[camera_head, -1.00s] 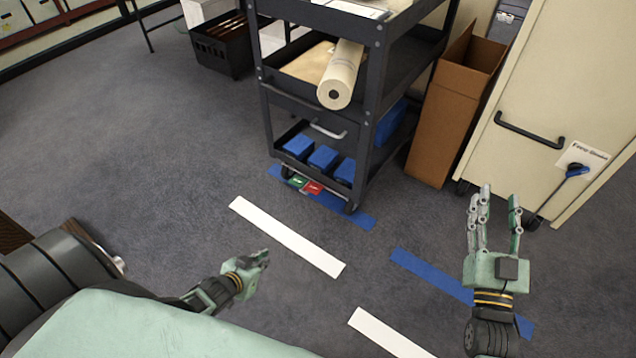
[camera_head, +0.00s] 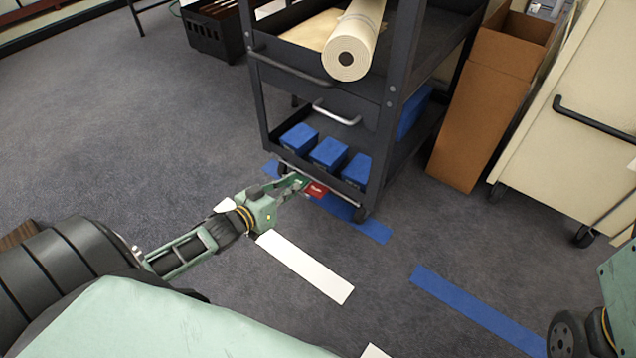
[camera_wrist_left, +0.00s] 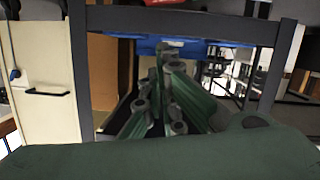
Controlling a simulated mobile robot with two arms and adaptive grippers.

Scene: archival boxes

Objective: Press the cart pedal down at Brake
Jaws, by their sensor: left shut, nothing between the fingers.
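The dark cart (camera_head: 388,130) stands ahead with two small pedals low at its near end. The red pedal (camera_head: 317,190) carries a pale label too small to read. The green pedal (camera_head: 300,181) is just left of it, partly covered by my fingers. My left gripper (camera_head: 294,183) is shut and empty, its tips at the green pedal beside the red one; I cannot tell whether they touch. The left wrist view shows its closed fingers (camera_wrist_left: 168,90) and a bit of red (camera_wrist_left: 165,3) at the top edge.
Blue boxes (camera_head: 328,153) sit on the cart's bottom shelf, and a paper roll (camera_head: 352,45) juts out above. A cardboard box (camera_head: 490,105) and a cream cabinet (camera_head: 575,125) stand to the right. Blue (camera_head: 475,308) and white (camera_head: 305,268) strips mark the open floor.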

